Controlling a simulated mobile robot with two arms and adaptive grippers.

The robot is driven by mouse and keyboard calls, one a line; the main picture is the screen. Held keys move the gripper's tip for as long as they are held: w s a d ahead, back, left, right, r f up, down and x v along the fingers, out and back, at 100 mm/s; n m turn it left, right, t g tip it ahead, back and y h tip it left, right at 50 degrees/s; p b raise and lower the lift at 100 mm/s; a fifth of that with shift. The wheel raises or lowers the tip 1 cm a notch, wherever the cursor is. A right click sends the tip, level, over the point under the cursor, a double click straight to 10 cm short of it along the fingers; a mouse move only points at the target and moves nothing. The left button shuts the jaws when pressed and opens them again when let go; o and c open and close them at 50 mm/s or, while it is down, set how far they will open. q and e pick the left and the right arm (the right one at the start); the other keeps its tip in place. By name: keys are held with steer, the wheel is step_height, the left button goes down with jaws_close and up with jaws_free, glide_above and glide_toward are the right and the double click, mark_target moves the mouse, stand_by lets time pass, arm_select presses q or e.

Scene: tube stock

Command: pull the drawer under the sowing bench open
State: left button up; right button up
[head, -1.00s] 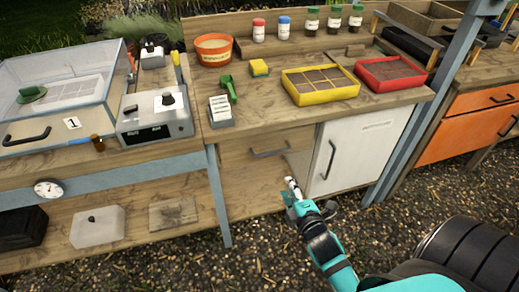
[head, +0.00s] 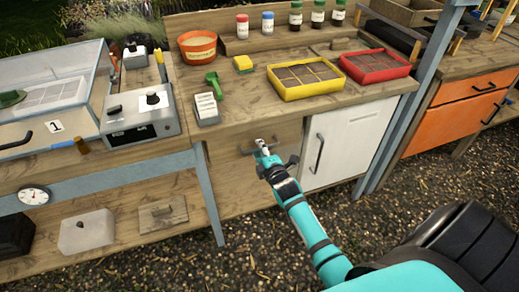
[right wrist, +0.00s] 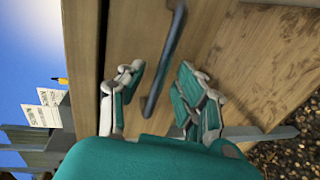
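The wooden drawer (head: 228,158) sits under the top of the sowing bench (head: 245,108), and its front looks flush with the bench. Its dark bar handle (head: 245,151) is partly hidden by my right gripper (head: 264,150) in the head view. In the right wrist view, the handle (right wrist: 163,62) runs between the two spread fingers of the right gripper (right wrist: 162,88). A gap shows between the handle and each finger; whether they touch deeper in is hidden by the gripper body. My left gripper is in neither current view.
A white cabinet door (head: 345,145) with a dark handle stands right of the drawer. A blue-grey bench leg (head: 208,190) stands to its left. Yellow (head: 300,92) and red (head: 376,78) trays stand on the bench. Gravel ground (head: 270,225) in front is open.

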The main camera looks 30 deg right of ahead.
steer(key=shift+w+d+f, duration=0.1)
steer(key=shift+w+d, duration=0.05)
steer(key=shift+w, duration=0.45)
jaws_close()
